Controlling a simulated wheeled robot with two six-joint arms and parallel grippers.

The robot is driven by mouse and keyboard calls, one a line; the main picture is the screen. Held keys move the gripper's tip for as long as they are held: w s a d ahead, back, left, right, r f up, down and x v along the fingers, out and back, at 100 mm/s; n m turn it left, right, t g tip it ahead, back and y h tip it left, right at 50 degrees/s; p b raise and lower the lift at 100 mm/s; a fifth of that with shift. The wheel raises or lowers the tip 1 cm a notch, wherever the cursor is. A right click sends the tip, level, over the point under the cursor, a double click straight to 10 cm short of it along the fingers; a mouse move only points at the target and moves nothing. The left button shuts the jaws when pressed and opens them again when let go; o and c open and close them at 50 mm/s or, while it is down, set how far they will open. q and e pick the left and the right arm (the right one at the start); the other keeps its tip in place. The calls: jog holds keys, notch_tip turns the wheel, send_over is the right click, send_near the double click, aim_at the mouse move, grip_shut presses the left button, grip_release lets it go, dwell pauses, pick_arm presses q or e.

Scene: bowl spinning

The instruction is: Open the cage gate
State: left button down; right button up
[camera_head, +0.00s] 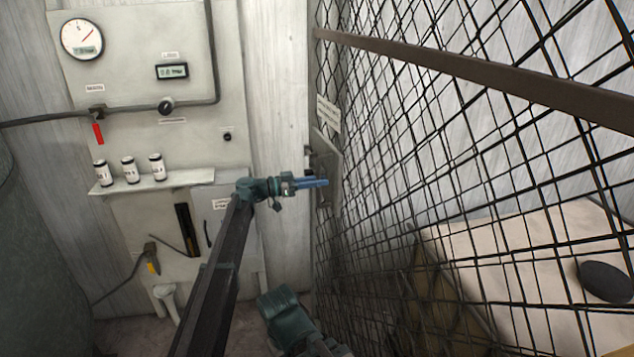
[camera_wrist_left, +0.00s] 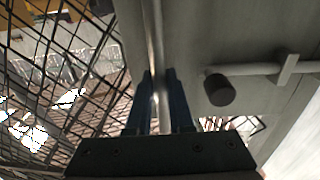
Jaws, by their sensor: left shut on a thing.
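The cage gate (camera_head: 470,130) is black wire mesh with a brown rail, on the right of the head view. A grey metal plate (camera_head: 332,160) sits at its left edge. My left gripper (camera_head: 322,183) is at this plate, its blue fingers pointing right. In the left wrist view, my left gripper (camera_wrist_left: 163,80) is shut on a thin upright metal handle bar (camera_wrist_left: 155,40) in front of the plate (camera_wrist_left: 200,35). A dark round-ended bolt (camera_wrist_left: 219,90) lies right of the fingers. The gate looks closed against its frame. I do not see my right gripper.
A grey wall panel (camera_head: 150,60) with gauges and a red-handled valve (camera_head: 98,133) stands at the left. A small shelf (camera_head: 160,182) holds several white-and-black canisters. Behind the mesh is a pale box (camera_head: 500,260) with a dark disc (camera_head: 606,281).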

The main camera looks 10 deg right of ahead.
pick_arm(q)
jog(key=c, duration=0.8)
grip_release()
jog(key=shift+a, duration=0.15)
jog(key=a, duration=1.3)
jog(key=shift+s+a, duration=0.25)
jog(key=s+a+f+n+y, duration=0.2)
jog(key=s+f+n+y, duration=0.1)
jog(key=s+f, duration=0.3)
jog(key=s+a+f+n+y, duration=0.2)
jog(key=s+f+y, duration=0.15)
jog(key=s, duration=0.45)
jog(key=s+a+f+n+y, duration=0.6)
jog(key=s+a, duration=0.4)
jog(key=s, duration=0.2)
jog(key=s+a+f+n+y, duration=0.65)
jog(key=s+a, duration=0.45)
jog(key=s, duration=0.2)
jog(key=s+d+m, duration=0.3)
jog(key=s+d, duration=0.1)
jog(key=d, duration=0.7)
jog(key=shift+s+m+g, duration=0.35)
jog(key=shift+s+g, duration=0.05)
